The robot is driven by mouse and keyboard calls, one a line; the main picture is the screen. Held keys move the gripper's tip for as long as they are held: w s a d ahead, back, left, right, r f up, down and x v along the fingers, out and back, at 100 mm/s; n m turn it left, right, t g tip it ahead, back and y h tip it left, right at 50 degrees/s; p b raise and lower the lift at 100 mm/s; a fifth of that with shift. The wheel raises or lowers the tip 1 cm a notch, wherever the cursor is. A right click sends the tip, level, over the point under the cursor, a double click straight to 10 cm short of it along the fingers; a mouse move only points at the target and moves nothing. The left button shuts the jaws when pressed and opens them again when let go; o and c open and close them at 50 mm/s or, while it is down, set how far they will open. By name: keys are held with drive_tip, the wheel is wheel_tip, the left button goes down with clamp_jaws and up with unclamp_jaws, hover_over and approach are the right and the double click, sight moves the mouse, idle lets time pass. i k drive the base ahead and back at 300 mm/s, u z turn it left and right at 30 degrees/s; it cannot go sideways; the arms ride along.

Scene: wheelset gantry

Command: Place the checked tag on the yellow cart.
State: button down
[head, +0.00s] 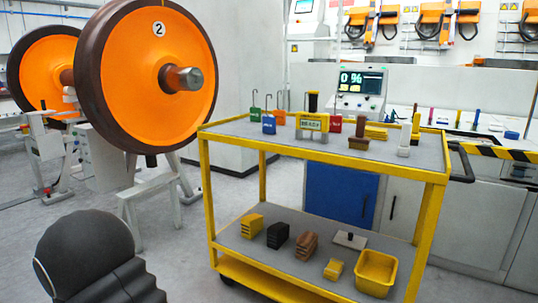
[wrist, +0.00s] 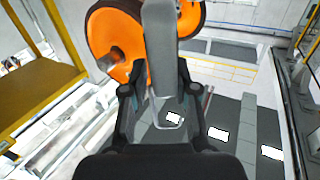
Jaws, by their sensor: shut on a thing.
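The yellow cart (head: 320,156) stands right of centre in the head view, with a grey top and a lower shelf. My gripper (wrist: 160,112) shows only in the wrist view, its dark fingers either side of a grey narrow piece (wrist: 160,50) with a thin wire loop at its lower end. I take this piece to be the checked tag, held in the shut fingers; no check mark shows on it. The gripper is clear of any surface in that view. It is out of the head view, so its distance from the cart cannot be told.
Coloured padlocks (head: 269,124), a yellow sign stand (head: 312,123), a brown block (head: 359,136) and a white post (head: 404,142) stand on the cart top. Bare grey areas remain along its front. Stacked blocks and a yellow bin (head: 376,273) occupy the lower shelf. An orange wheelset (head: 150,70) stands left.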

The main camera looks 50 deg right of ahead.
sight(231, 130)
drive_tip(key=k, duration=0.45)
drive_tip(key=z, duration=1.35)
drive_tip(key=i, duration=0.2)
drive_tip(key=z, duration=0.05)
